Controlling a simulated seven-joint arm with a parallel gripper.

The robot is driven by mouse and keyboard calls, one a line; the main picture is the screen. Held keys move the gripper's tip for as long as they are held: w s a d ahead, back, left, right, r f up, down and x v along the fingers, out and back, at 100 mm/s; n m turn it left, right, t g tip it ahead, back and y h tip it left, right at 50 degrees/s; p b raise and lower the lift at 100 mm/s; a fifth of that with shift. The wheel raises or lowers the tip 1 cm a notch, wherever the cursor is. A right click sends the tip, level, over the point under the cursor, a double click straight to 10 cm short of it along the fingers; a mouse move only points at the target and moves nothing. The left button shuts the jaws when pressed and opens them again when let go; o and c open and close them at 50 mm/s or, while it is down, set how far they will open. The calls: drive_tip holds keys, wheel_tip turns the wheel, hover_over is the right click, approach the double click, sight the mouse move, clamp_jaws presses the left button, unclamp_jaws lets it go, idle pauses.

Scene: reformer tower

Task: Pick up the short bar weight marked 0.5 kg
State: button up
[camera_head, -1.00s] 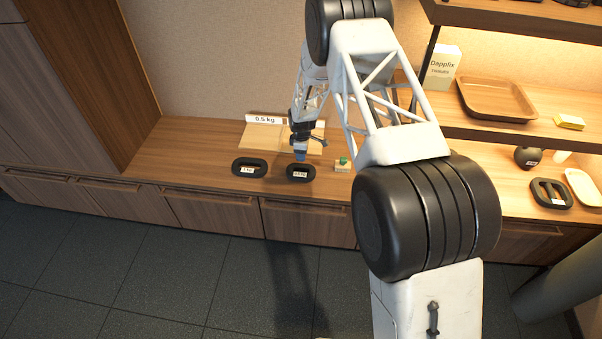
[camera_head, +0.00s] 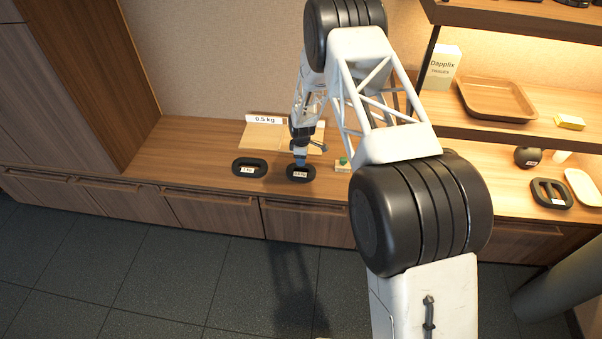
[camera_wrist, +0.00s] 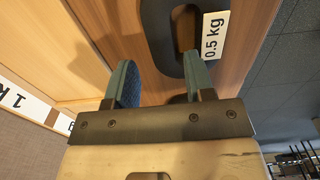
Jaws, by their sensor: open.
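The 0.5 kg weight is a black oval ring with a white label, lying flat on the wooden counter in the head view (camera_head: 290,175). It also shows at the top of the wrist view (camera_wrist: 157,30), partly cut off by the frame. My gripper (camera_head: 300,161) points down just above it. In the wrist view my gripper (camera_wrist: 160,64) is open and empty. One side of the ring lies between the lines of its two blue-green fingers, and the right finger overlaps the ring's opening. I cannot tell whether the fingertips reach below the ring's top.
A wider black 1 kg weight (camera_head: 237,168) lies just left. Behind are pale boards (camera_head: 262,138) with a standing "0.5 kg" sign (camera_head: 264,119). A small block with a green top (camera_head: 343,165) is close on the right. The counter's front edge is near.

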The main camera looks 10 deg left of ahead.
drive_tip(key=shift+f, duration=0.15)
drive_tip(key=shift+d+f, duration=0.1)
drive_tip(key=shift+f, duration=2.35)
clamp_jaws()
drive_tip(key=shift+r, duration=0.1)
drive_tip(key=shift+r, duration=1.85)
drive_tip(key=s+d, duration=0.2)
drive_tip(key=s, duration=0.5)
drive_tip(key=s+d+r, duration=0.1)
drive_tip(key=s+d, duration=0.2)
drive_tip(key=s, duration=0.5)
drive_tip(key=shift+s+r, duration=0.1)
